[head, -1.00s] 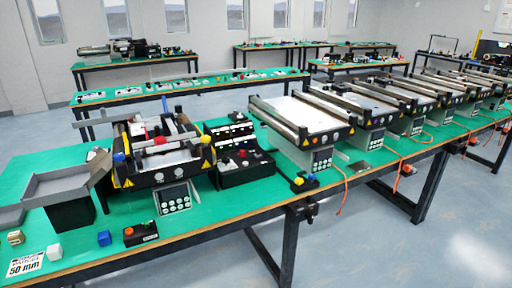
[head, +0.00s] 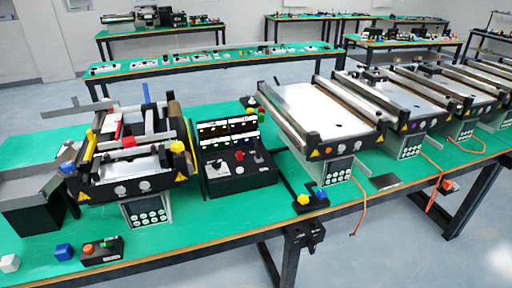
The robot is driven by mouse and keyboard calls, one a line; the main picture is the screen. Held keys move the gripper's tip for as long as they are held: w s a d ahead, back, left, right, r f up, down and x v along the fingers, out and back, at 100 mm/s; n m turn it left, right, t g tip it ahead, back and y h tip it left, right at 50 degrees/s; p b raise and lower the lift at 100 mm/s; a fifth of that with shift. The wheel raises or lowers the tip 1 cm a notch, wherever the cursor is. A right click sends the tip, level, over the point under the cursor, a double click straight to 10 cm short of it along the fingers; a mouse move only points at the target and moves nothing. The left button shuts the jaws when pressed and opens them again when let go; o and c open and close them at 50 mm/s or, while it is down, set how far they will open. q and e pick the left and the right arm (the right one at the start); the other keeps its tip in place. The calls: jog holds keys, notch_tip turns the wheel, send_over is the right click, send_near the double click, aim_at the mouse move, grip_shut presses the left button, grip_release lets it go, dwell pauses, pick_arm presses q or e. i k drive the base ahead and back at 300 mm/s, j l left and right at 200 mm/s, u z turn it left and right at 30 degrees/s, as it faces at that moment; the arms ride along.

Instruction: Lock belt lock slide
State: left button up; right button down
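A small conveyor (head: 126,172) stands on the green table at the left. It carries a yellow bar (head: 89,146), a red knob (head: 128,142), a blue upright piece (head: 147,94) and a yellow knob (head: 177,147). I cannot tell which part is the belt lock slide or whether it is locked. A keypad panel (head: 148,209) sits on the conveyor's front. Neither of my grippers is in view.
A black control box (head: 238,172) stands right of the conveyor, and another conveyor (head: 320,112) is beyond it. A grey tray (head: 32,186) is at the left.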

aim_at(239, 154)
jog(key=i+l, duration=0.3)
jog(key=l, duration=0.15)
jog(key=i+l, duration=0.3)
jog(key=l, duration=0.2)
